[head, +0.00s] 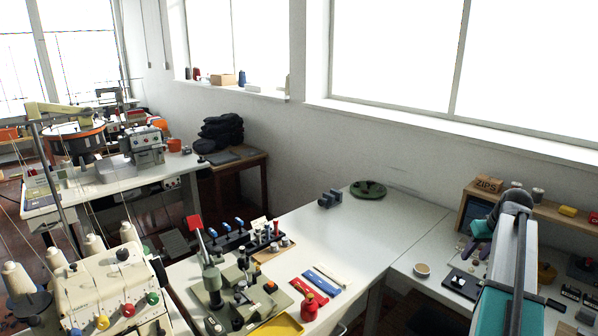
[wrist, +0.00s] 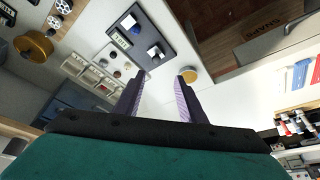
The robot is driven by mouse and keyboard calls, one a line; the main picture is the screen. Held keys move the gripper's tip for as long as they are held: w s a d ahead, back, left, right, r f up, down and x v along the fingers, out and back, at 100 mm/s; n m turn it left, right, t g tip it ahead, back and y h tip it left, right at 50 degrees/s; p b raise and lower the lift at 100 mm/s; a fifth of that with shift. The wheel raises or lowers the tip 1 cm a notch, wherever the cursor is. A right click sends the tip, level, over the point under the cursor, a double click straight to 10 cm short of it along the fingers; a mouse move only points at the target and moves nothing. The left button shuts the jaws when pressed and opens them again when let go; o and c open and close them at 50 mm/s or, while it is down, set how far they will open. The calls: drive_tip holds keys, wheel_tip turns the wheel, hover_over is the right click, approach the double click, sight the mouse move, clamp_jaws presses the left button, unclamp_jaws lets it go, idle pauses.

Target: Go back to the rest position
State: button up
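My gripper (head: 471,243) is at the right of the head view, above the right-hand white table. My arm rises behind it in grey and teal. In the wrist view, the two fingers of my gripper (wrist: 160,76) stand apart with their purple-striped inner pads showing. Nothing is between them. No contact with either is visible.
A wooden shelf (head: 560,222) with a ZIPS box (head: 487,185) stands against the wall behind my arm. The white table (head: 375,240) is largely clear around a green round mat (head: 368,189). A green press (head: 212,275) and yellow tray (head: 280,326) stand nearer the front.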

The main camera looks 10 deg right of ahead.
drive_tip(key=s+a+f+n+g+y, duration=0.1)
drive_tip(key=s+a+f+g, duration=0.1)
drive_tip(key=a+f, duration=1.35)
drive_tip(key=s+a+f+g+y, duration=0.1)
drive_tip(key=s+a+f+g, duration=0.1)
drive_tip(key=a+f, duration=1.35)
drive_tip(key=s+a+f+g, duration=0.3)
drive_tip(key=s+a+f, duration=0.8)
drive_tip(key=a+f, duration=0.15)
drive_tip(key=s+a+f+n+g, duration=0.1)
drive_tip(key=s+a+f, duration=0.2)
drive_tip(key=s, duration=0.6)
drive_tip(key=s+a+f+g+h, duration=0.1)
drive_tip(key=s+a+f, duration=0.3)
drive_tip(key=s, duration=0.5)
drive_tip(key=shift+s+a+f+n+g, duration=0.2)
drive_tip(key=shift+s+f+n+g, duration=0.15)
drive_tip(key=shift+g, duration=0.25)
